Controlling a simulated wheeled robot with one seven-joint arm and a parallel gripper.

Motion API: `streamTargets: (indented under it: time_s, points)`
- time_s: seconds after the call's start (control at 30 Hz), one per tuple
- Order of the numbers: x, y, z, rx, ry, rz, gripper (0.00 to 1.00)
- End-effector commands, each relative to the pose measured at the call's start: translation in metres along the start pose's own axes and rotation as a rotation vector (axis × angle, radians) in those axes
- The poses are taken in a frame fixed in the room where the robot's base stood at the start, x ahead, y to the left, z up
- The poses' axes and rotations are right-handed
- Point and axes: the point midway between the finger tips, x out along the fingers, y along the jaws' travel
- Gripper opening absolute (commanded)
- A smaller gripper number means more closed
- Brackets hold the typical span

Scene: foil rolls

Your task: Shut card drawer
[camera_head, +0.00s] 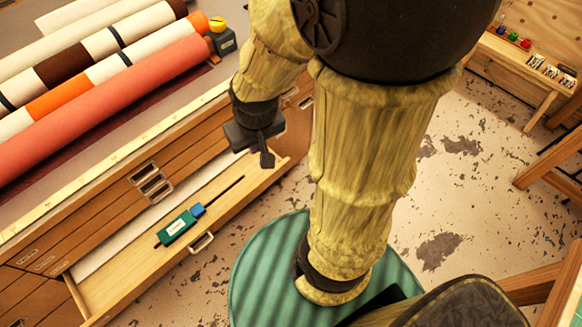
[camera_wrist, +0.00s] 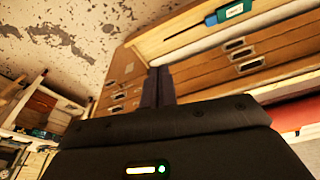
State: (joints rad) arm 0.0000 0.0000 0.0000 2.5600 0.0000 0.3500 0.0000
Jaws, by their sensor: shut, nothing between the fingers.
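A wooden drawer (camera_head: 130,284) stands pulled out from the cabinet (camera_head: 75,225), with a metal handle (camera_head: 201,243) on its front. It also shows at the top of the wrist view (camera_wrist: 150,45). A green tool with a blue end (camera_head: 178,226) and a thin dark rod lie in it, beside a pale sheet. My gripper (camera_head: 267,158) is shut and empty, above the drawer's right end in the head view. Its dark fingers show side by side in the wrist view (camera_wrist: 158,84). I cannot tell whether the fingertips touch the drawer.
Several rolls, including a salmon one (camera_head: 100,125), lie on the cabinet top, near a yellow-and-dark object (camera_head: 221,36). The other drawers near it look shut. A low wooden bench (camera_head: 515,70) with small items stands at the upper right. The worn floor (camera_head: 450,190) between is clear.

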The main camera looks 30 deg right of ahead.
Motion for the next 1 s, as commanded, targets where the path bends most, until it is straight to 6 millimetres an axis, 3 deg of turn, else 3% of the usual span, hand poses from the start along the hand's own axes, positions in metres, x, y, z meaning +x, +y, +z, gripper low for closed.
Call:
streamTargets:
  time_s: [0.23,0.37,0.47,0.7,0.87,1.0]
  points:
    - [0.002,0.002,-0.001,-0.005,0.003,0.003,0.00]
    - [0.015,0.017,-0.011,-0.059,0.025,0.033,0.00]
    - [0.035,0.042,-0.027,-0.156,0.060,0.079,0.00]
    - [0.105,0.120,-0.067,-0.551,0.159,0.181,0.00]
    - [0.156,0.160,-0.073,-0.841,0.214,0.180,0.00]
    - [0.201,0.183,-0.061,-1.086,0.271,0.123,0.00]
